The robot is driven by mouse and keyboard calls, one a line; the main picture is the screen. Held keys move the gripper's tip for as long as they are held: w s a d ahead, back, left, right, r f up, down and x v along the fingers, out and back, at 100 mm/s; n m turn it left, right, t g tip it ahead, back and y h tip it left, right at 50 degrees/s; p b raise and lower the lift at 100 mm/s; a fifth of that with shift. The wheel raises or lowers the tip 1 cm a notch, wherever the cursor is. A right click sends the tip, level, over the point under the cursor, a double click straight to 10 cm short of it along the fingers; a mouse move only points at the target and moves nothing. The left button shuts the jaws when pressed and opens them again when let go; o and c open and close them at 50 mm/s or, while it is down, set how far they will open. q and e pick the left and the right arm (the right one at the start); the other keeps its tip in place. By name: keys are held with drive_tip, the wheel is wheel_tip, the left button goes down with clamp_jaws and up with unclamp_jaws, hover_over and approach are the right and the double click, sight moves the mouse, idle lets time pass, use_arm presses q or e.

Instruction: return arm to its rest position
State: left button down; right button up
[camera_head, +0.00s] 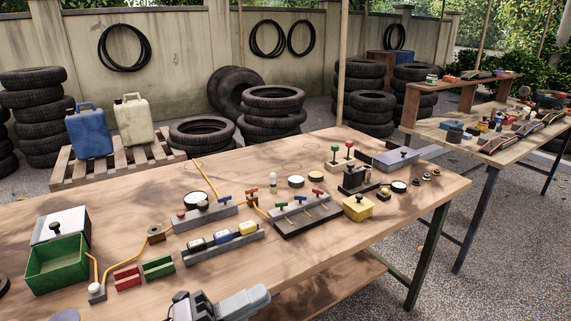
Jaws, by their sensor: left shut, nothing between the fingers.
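My left gripper (181,299) shows at the bottom edge, left of centre, in front of the wooden workbench (330,235). Its grey body and wrist are partly cut off by the frame. The fingers are shut with nothing held, and they are apart from the items on the bench. A grey rail with small coloured blocks (222,243) lies on the bench just beyond it. My right gripper is not in view.
A black valve board (305,217), yellow box (358,207) and grey box (388,160) stand farther right. The bench's front right is clear. A second table (500,143) stands right.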

use_arm(q)
drive_tip(key=a+f+n+t+y, duration=0.85)
drive_tip(key=f+n+y, duration=0.3)
drive_tip(key=n, duration=0.75)
drive_tip(key=s+a+f+n+g+y, duration=0.2)
drive_tip(key=s+a+f+n+g, duration=0.1)
drive_tip(key=s+f, duration=0.3)
drive_tip(key=s+a+f+n+g+y+p, duration=0.1)
drive_tip(key=s+a+f+n+g+y, duration=0.2)
drive_tip(key=s+f+n, duration=0.3)
drive_tip(key=shift+s+a+f+g+y, duration=0.25)
drive_tip(key=shift+f+g+y, duration=0.1)
drive_tip(key=shift+f, duration=0.15)
